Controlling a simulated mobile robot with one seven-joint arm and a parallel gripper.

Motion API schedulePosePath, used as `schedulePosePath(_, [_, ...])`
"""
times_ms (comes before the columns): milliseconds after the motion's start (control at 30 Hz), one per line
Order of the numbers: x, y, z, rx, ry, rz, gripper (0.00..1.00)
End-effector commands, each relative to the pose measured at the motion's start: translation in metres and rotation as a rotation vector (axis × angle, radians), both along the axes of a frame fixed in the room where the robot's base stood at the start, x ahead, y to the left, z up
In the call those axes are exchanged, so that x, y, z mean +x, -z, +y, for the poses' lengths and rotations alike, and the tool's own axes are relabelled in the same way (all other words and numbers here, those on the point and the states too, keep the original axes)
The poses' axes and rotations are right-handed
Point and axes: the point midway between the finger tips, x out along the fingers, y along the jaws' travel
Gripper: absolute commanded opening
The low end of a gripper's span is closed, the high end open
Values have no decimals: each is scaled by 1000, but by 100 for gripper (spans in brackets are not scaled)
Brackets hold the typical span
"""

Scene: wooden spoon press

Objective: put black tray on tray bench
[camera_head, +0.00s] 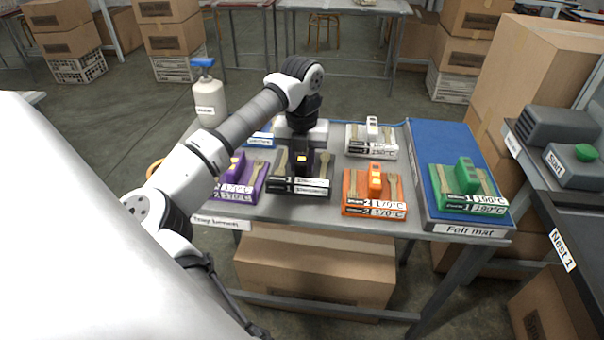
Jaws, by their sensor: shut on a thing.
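The bench's front label is too small to read surely.
A purple tray (238,182), orange tray (375,192) and white tray (371,140) are close by. A green tray (463,185) is on the blue felt mat (445,140) at right. A bottle (209,101) stands at back left. A Start button unit (580,160) is far right.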

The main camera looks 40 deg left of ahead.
Motion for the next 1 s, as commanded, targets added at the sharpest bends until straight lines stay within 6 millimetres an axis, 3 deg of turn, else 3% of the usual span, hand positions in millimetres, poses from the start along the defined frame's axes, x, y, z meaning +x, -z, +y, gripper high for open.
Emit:
schedulePosePath(367, [0, 42, -1, -2, 0, -1, 0])
schedulePosePath(733, [0, 48, 0, 1, 0, -2, 0])
schedulePosePath(767, [0, 49, 0, 0, 0, -1, 28])
schedulePosePath(900, [0, 47, 0, -1, 0, -1, 47])
schedulePosePath(1000, [0, 47, 0, -1, 0, -1, 49])
